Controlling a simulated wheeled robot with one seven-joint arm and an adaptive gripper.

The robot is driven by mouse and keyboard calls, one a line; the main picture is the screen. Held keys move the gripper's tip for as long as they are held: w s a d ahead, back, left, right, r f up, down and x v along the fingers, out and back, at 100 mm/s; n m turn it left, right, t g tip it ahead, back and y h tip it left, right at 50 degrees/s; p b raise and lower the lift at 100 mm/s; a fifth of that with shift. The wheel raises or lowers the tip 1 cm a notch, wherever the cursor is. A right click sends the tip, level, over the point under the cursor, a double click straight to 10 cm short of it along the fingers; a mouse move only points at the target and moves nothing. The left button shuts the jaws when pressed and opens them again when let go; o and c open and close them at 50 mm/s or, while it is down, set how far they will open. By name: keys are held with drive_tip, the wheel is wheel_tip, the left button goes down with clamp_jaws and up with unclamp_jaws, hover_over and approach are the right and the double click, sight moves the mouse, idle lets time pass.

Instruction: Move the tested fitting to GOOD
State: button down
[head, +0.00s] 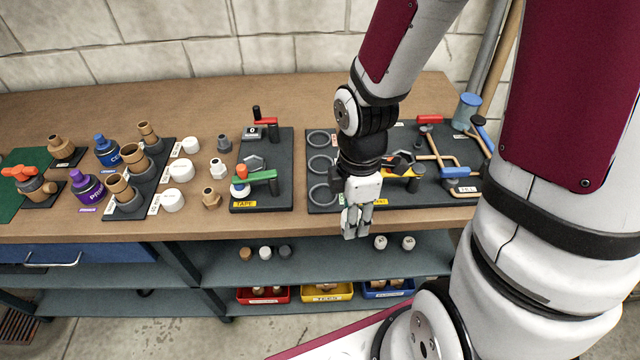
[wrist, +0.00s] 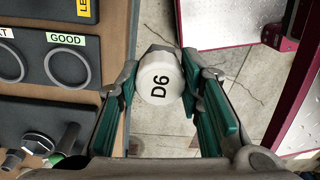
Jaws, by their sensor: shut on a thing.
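My gripper (head: 355,225) hangs just off the front edge of the bench, above the lower shelf in the head view. In the wrist view, my gripper (wrist: 163,95) is shut on a fitting (wrist: 160,84) with a round white face marked D6. The fitting sits between the green finger pads; its far side is hidden, and the head view does not show it clearly. The GOOD ring (wrist: 67,87) lies on the dark board beside a green GOOD label (wrist: 66,39), left of the held fitting. It appears to be the front ring (head: 322,207) in the head view.
Two more rings (head: 319,148) lie behind the front ring on the board. The TAPE board (head: 275,203) is to the left, with loose fittings beyond it. Tools and pipe pieces (head: 440,160) lie right of my arm. The lower shelf (head: 320,260) holds several small caps.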

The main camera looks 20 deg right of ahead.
drive_tip(key=w, duration=0.8)
drive_tip(key=w+f+b, duration=0.1)
drive_tip(key=w, duration=0.4)
drive_tip(key=shift+a+f, duration=0.1)
drive_tip(key=shift+a, duration=0.2)
wheel_tip(320, 180, down, 4)
drive_tip(key=shift+w+r, duration=0.15)
drive_tip(key=shift+r, duration=0.05)
drive_tip(key=c, duration=1.1)
unclamp_jaws()
drive_tip(key=shift+r, duration=0.1)
wheel_tip(320, 180, up, 12)
drive_tip(key=shift+s+d+r+m+t+p, duration=0.1)
drive_tip(key=shift+s+r+m+t, duration=0.85)
drive_tip(key=shift+s+r+m, duration=1.95)
drive_tip(key=shift+s+a+r+m+t+p, duration=0.1)
drive_tip(key=shift+s+r+m+t, duration=0.8)
drive_tip(key=shift+s+r+m, duration=2.05)
drive_tip(key=shift+s+d+r+m+t+p, duration=0.1)
drive_tip(key=shift+s+r+m+t, duration=0.85)
drive_tip(key=shift+s+r+m, duration=1.9)
